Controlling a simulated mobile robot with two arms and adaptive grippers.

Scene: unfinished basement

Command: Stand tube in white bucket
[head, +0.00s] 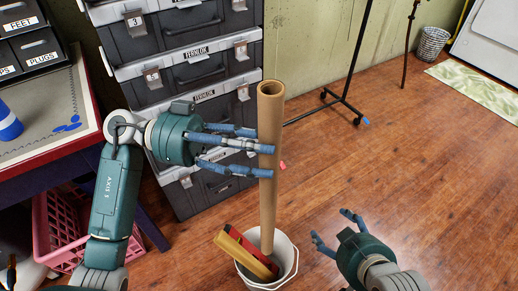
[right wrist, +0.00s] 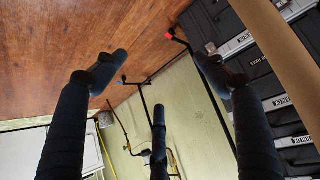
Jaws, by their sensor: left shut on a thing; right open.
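A long brown cardboard tube (head: 268,205) stands nearly upright in the middle of the head view. My left gripper (head: 264,157) is shut on its upper half from the left. The tube's lower end is within the mouth of the white bucket (head: 289,272) on the floor; I cannot tell whether it touches the bottom. The tube also crosses the upper right of the right wrist view (right wrist: 283,45). My right gripper (head: 333,229) is open and empty, low and to the right of the bucket. Its spread fingers also show in the right wrist view (right wrist: 158,80).
A yellow item (head: 239,254) and a red-and-black item (head: 254,247) lean in the bucket, left of the tube. A grey drawer stack (head: 180,45) stands behind, a pink crate (head: 68,235) at left. A black wheeled stand (head: 345,95) is behind right. The floor at right is clear.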

